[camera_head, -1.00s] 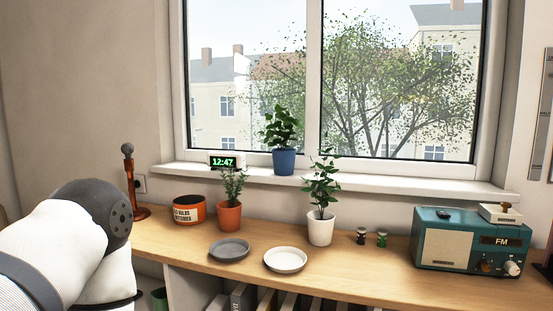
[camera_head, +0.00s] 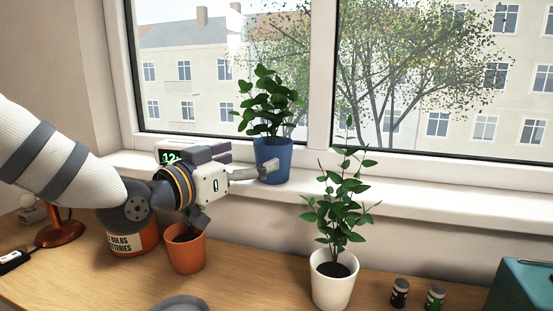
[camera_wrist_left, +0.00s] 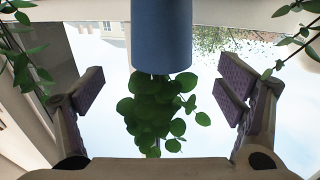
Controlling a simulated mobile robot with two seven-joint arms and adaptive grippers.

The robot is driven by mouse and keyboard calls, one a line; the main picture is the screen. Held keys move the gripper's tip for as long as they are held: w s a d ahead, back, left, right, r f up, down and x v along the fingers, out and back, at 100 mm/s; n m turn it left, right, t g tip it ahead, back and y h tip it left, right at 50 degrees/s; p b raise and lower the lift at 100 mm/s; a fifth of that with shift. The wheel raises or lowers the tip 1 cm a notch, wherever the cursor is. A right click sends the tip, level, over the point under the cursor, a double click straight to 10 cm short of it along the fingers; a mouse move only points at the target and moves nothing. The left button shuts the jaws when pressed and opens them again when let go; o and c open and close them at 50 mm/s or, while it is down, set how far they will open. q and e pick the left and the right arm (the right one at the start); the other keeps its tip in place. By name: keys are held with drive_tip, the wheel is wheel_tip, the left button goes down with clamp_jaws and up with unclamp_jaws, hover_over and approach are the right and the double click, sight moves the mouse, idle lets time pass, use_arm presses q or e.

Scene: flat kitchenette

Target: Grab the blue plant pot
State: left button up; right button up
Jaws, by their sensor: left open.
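The blue plant pot (camera_head: 272,160) stands upright on the window sill with a leafy green plant in it. My left gripper (camera_head: 250,162) is open and empty, just left of the pot and close to it. One finger reaches across the front of the pot in the head view; I cannot tell whether it touches. In the left wrist view, which shows the scene upside down, the blue pot (camera_wrist_left: 161,38) is ahead, centred between the spread fingers (camera_wrist_left: 161,88), its leaves hanging below it in the picture. My right gripper is not in view.
A white pot (camera_head: 332,285) with a tall plant stands on the counter to the right. A terracotta pot (camera_head: 186,254) and an orange tin (camera_head: 135,243) are below my left arm. The sill to the right (camera_head: 440,203) is clear.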

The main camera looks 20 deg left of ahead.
sight(282, 144)
use_arm(q)
drive_tip(key=b+x, duration=0.1)
drive_tip(key=x, duration=0.7)
drive_tip(key=shift+w+f, duration=0.2)
drive_tip(key=shift+w+r, duration=0.15)
drive_tip(key=shift+r, duration=0.15)
drive_tip(key=shift+c, duration=0.8)
drive_tip(key=c, duration=1.4)
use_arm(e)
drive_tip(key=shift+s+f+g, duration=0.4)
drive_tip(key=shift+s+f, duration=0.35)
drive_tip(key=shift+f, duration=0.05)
